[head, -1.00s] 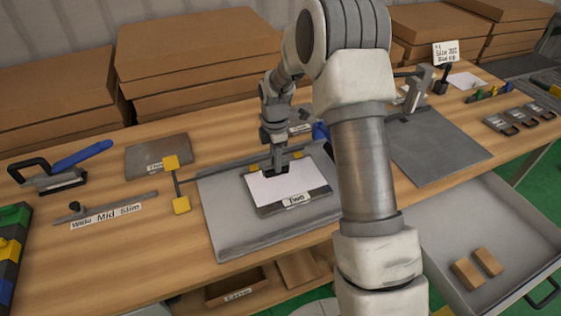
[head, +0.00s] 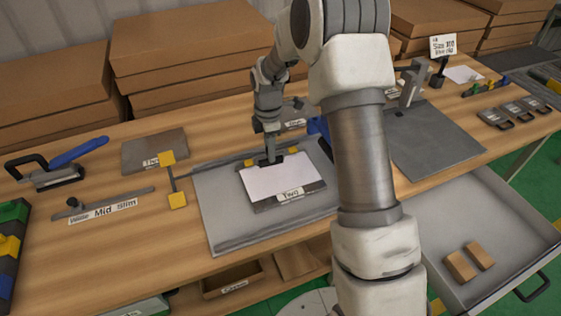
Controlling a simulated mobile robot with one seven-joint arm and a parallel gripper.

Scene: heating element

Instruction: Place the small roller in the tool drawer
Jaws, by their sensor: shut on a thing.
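My gripper (head: 271,159) reaches down at the back edge of a dark plate labelled "Two" (head: 263,205), which carries a white sheet (head: 285,178). It is shut on a small dark piece that is mostly hidden by the fingers. This piece may be the small roller, but it is too small to tell. I see no other thing that is clearly the small roller. An open grey drawer (head: 502,196) is at the lower right, below the table, with two brown blocks (head: 460,266) in its front part. I cannot read any label on it.
The plate lies on a grey mat (head: 226,222). A yellow-ended bar (head: 173,182) and a blue-handled tool (head: 76,153) lie left of it. My arm hides part of the table between this mat and the right grey mat (head: 440,145). Most of the drawer floor is clear.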

